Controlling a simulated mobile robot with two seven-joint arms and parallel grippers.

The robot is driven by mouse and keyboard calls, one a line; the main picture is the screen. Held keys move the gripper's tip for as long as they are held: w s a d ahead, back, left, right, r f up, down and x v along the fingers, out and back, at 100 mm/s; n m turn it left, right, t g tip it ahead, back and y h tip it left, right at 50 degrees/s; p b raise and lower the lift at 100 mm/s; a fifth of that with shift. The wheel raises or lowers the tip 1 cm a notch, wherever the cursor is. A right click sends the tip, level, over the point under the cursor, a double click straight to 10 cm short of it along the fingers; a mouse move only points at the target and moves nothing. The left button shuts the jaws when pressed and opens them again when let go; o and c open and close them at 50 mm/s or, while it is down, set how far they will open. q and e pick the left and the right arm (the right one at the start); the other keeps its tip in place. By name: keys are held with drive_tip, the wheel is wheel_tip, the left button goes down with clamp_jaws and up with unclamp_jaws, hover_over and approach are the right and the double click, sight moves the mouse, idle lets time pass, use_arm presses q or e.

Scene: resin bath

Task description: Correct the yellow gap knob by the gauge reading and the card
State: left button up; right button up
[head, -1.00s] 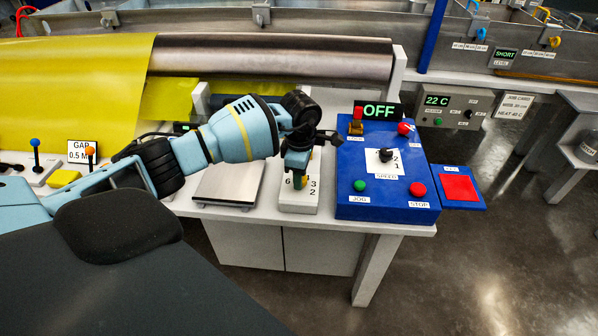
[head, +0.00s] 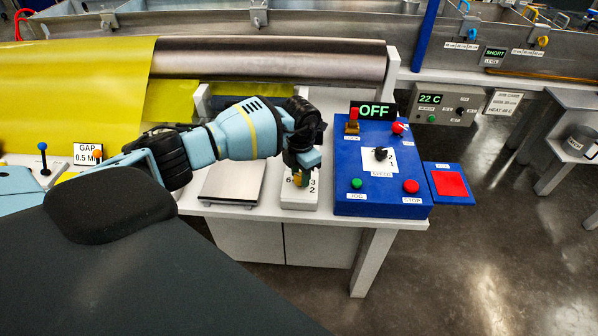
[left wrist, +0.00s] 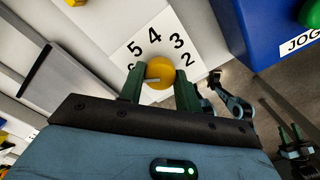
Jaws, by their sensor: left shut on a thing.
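The yellow gap knob (left wrist: 160,71) sits on a white dial plate (left wrist: 150,40) with black numbers; 2, 3, 4 and 5 are readable in the left wrist view. My left gripper (left wrist: 160,88) is shut on the knob, one finger on each side. In the head view the gripper (head: 303,174) points down at the dial block (head: 299,202) and hides most of the knob. The card (head: 87,154) reads GAP 0.5 M, its end cut off by my arm. No gauge reading is visible. My right gripper (left wrist: 291,138) shows small in the left wrist view, fingers apart.
A blue control box (head: 350,207) with OFF display, buttons and speed knob stands close right of the dial. A grey plate (head: 232,183) lies to the left. Behind are a metal roller (head: 270,60) and yellow sheet (head: 70,80). The table's front edge is near.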

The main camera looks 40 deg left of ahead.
sight(300, 176)
use_arm(q)
drive_tip(key=shift+n, duration=0.5)
use_arm(e)
drive_tip(key=shift+r, duration=0.2)
drive_tip(key=shift+w, duration=0.2)
use_arm(q)
drive_tip(key=o, duration=1)
drive_tip(key=shift+c, duration=0.2)
use_arm(e)
drive_tip(key=shift+w, duration=0.2)
use_arm(q)
drive_tip(key=shift+r, duration=0.1)
use_arm(e)
drive_tip(key=shift+r, duration=0.1)
use_arm(q)
wheel_tip(300, 176, up, 8)
drive_tip(key=shift+f+p, duration=0.2)
drive_tip(key=shift+p, duration=0.2)
use_arm(e)
drive_tip(key=shift+s+r, duration=0.15)
drive_tip(key=shift+r, duration=0.05)
drive_tip(key=shift+w, duration=0.2)
